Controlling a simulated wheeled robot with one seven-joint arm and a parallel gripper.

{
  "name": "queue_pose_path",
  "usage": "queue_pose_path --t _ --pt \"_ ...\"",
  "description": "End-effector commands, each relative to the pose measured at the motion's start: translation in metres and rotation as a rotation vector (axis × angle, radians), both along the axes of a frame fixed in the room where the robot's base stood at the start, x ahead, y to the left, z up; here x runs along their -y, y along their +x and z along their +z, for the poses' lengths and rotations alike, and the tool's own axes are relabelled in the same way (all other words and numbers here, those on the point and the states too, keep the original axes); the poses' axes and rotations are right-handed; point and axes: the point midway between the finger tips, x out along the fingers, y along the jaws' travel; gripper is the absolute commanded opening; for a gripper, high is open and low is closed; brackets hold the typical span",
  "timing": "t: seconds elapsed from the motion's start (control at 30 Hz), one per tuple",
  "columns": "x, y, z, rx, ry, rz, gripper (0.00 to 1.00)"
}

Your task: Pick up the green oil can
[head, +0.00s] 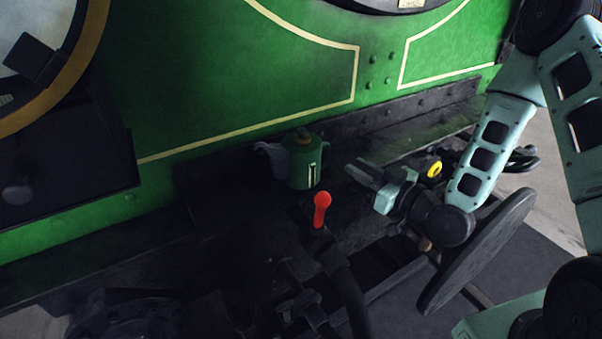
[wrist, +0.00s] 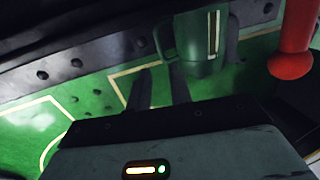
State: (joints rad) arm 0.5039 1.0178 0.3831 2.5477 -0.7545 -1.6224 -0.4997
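The green oil can (head: 304,163) stands upright on a dark ledge against the green side panel in the head view. It has a grey spout on its left, a brassy cap and a pale stripe on its front. My gripper (head: 358,171) is to the right of the can, apart from it, with its fingers pointing toward it. In the wrist view the can (wrist: 188,40) is upper centre, ahead of the fingertips and more toward the right finger. My gripper (wrist: 162,72) is open, with a gap between its fingers and nothing in it.
A red-knobbed lever (head: 321,208) stands in front of the can, slightly right; its red knob (wrist: 292,45) is at upper right in the wrist view. A yellow ring-shaped part (head: 434,169) is beside my wrist. A dark round disc (head: 478,250) is lower right.

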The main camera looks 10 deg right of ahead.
Motion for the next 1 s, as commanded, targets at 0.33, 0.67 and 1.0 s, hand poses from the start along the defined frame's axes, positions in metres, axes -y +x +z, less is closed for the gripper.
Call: queue_pose_path --t 0.33,0.67,1.0 --pt "-0.012 0.026 -0.005 0.005 -0.002 0.0 0.21" --pt "-0.024 0.041 0.001 0.001 0.0 0.002 0.21" --pt "-0.038 0.067 0.003 -0.001 0.002 0.001 0.21"
